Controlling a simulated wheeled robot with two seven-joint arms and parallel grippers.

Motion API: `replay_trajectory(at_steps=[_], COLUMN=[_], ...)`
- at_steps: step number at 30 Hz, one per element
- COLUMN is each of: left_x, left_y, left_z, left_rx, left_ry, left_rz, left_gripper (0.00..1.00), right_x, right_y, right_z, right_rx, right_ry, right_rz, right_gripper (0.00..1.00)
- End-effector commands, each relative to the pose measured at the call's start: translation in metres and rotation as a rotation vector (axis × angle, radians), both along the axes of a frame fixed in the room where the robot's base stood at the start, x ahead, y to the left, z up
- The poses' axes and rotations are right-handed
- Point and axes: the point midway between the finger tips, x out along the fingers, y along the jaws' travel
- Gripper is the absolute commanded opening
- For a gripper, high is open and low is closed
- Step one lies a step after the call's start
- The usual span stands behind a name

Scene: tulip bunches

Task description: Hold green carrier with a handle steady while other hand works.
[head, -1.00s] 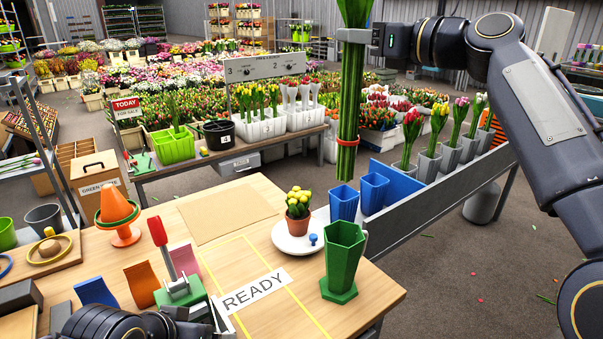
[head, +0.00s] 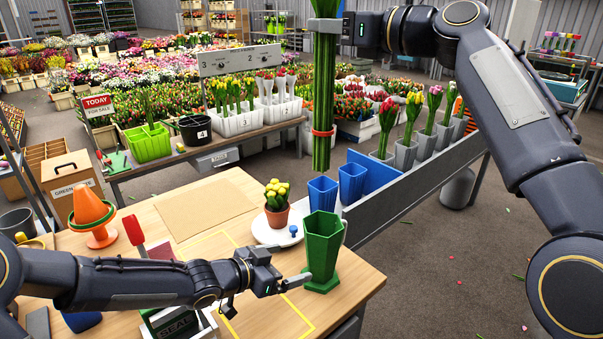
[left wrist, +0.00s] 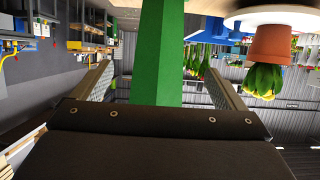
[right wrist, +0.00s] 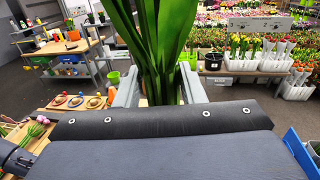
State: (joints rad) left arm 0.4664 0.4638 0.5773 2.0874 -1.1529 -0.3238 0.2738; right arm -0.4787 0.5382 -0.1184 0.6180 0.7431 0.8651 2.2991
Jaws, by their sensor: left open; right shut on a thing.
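My left gripper (head: 296,281) is open at the carrier's lower left. In the left wrist view the green wall (left wrist: 158,50) shows between the spread fingers (left wrist: 160,85); whether they touch it I cannot tell. My right gripper (head: 334,30) is shut on a bunch of green stems (head: 323,90) with a red band, hanging upright above the carrier. The stems also show in the right wrist view (right wrist: 158,45). Their tops are cut off in the head view.
A potted yellow plant (head: 277,196) stands on a white plate (head: 262,232) just behind the carrier. Blue cups (head: 322,194) stand behind it, near a grey rail (head: 420,173) with several flower holders. A red-handled tool (head: 134,231) and an orange cone (head: 92,212) stand on the left.

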Motion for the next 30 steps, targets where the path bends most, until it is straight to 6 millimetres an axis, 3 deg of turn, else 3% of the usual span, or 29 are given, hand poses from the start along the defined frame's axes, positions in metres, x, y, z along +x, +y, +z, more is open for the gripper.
replay_trajectory(at_steps=[15, 30], left_x=[0.059, 0.069], left_y=[-0.060, -0.069], left_z=[-0.035, -0.041], left_rx=[0.003, 0.005], left_ry=[0.003, 0.002], left_rz=[0.001, 0.002], left_gripper=[0.93, 0.93], right_x=[0.000, 0.000], right_y=[0.000, 0.000], right_z=[0.001, 0.001], right_rx=[0.002, 0.002], right_ry=[-0.002, -0.002], right_rz=[0.000, 0.000], right_gripper=[0.04, 0.04])
